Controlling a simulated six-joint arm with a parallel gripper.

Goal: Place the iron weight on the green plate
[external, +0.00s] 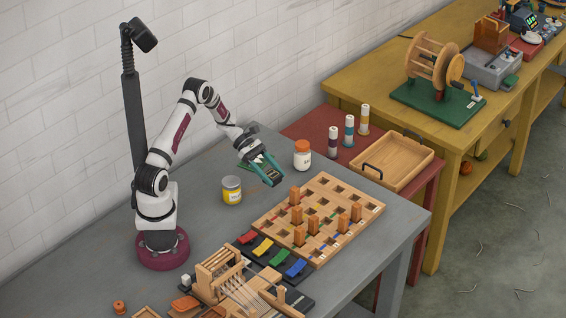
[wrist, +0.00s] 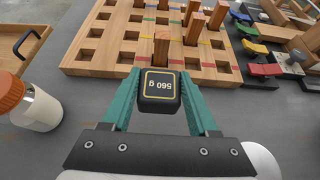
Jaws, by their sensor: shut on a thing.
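My gripper (external: 264,170) has teal fingers and is shut on the iron weight. The weight is a dark block with a yellow-edged "560 g" label, between the fingertips in the wrist view (wrist: 160,88). In the external view it is small and partly hidden by the fingers. My gripper holds it above the grey table, behind the wooden peg board. The green plate (external: 279,257) lies in a row with red, yellow and blue plates along the board's near-left side. It also shows at the upper right of the wrist view (wrist: 250,31). My gripper is well away from it.
An orange-capped jar (external: 302,158) and a yellow-labelled tin (external: 231,192) stand near my gripper. A small wooden loom (external: 225,270) is close in front of the plates.

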